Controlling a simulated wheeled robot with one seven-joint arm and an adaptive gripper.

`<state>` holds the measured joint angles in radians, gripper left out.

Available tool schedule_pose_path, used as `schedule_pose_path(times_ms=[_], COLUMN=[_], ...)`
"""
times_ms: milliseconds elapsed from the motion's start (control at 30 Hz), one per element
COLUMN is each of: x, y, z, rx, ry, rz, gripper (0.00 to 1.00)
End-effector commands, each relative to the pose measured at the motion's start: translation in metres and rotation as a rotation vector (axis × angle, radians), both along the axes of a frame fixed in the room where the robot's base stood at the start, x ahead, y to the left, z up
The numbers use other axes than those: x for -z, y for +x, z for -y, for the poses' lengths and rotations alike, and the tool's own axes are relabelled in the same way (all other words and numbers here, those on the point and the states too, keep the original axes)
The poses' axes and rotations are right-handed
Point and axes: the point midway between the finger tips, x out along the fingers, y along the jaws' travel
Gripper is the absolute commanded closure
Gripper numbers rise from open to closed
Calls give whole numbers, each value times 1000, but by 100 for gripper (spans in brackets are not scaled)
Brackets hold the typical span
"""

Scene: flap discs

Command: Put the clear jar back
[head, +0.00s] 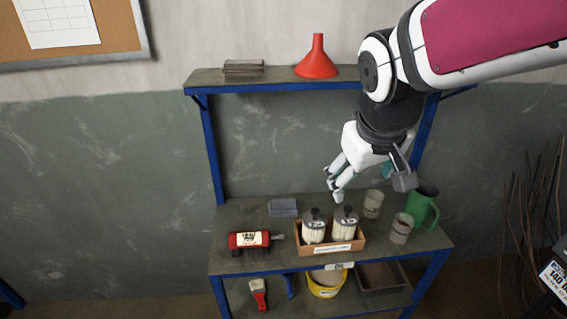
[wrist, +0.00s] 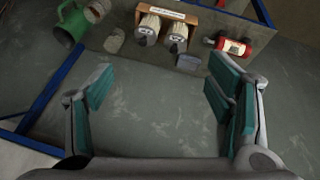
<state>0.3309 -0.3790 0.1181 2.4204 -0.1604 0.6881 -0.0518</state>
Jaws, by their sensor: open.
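Two see-through containers stand on the bench top, right of a wooden box. The rear one, a clear jar (head: 373,203), also shows in the wrist view (wrist: 115,40). The front one, a clear container with brownish contents (head: 401,228), shows at the wrist view's top edge (wrist: 98,10). I cannot tell for sure which is the task's jar. My gripper (head: 338,184) is open and empty above the back of the bench, left of the rear jar. In the wrist view its fingers (wrist: 160,92) are wide apart with nothing between them.
The wooden box (head: 337,246) holds two grey-topped jars with pale contents. A green jug (head: 423,207) stands at the right; a red tool (head: 250,239) and grey stack (head: 283,208) at the left. An upper shelf (head: 212,77) holds a red funnel (head: 317,60).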

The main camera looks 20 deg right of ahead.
Motion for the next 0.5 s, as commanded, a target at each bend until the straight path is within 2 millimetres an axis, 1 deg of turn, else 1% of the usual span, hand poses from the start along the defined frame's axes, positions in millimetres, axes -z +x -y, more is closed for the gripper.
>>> schedule_pose_path(times_ms=[33,100,200,333,400,500], x=[-10,-17,-23,-25,-26,-26], y=[-14,-33,-58,-81,-87,-92], z=[-19,-39,-62,-80,-85,-88], rx=[-20,-37,-62,-91,-100,-104], ry=[21,59,113,168,186,197], rz=[22,36,50,57,58,57], gripper=[26,26,26,26,26,26])
